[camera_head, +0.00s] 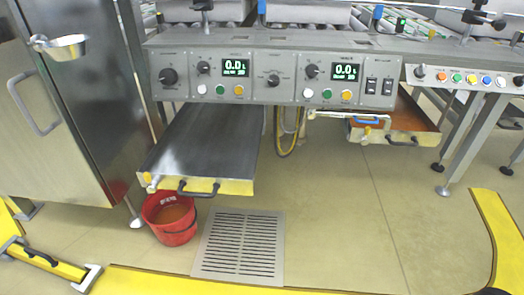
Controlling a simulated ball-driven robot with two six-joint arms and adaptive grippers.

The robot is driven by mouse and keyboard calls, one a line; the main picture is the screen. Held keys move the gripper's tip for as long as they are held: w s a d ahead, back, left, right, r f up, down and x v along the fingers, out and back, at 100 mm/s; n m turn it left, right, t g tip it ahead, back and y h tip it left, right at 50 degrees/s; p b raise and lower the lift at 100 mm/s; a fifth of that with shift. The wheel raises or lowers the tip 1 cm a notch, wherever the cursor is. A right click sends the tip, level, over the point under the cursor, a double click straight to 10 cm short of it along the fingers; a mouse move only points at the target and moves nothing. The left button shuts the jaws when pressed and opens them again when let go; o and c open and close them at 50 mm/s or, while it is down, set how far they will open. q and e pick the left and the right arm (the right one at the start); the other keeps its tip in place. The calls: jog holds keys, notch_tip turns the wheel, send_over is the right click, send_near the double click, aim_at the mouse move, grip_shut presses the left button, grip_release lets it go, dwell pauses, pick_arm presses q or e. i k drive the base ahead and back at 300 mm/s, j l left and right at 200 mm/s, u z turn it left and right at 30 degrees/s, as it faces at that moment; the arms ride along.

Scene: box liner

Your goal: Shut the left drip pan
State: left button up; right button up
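The left drip pan (205,140) is a long dark grey tray with a yellow front edge and a black handle (198,188). It sticks out well toward me from under the left half of the grey control panel (270,80). A small valve-like fitting sits at its front left corner. A second pan, the right one (412,122), has a brown-orange inside and a yellowish front with a dark handle. It shows under the right end of the panel and also sticks out.
A red bucket (171,222) with brownish contents stands below the pan's front left corner. A steel cabinet (62,110) stands close on the left. A floor grate (240,250) and yellow strips (200,284) lie in front. The floor right of the grate (340,220) is clear.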

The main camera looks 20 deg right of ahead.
aim_at(212, 148)
jog(key=i+l, duration=0.15)
jog(key=l, duration=0.15)
jog(key=i+l, duration=0.15)
jog(key=l, duration=0.2)
jog(key=i+l, duration=0.1)
jog(key=l, duration=0.2)
jog(key=i+l, duration=0.15)
jog(key=l, duration=0.15)
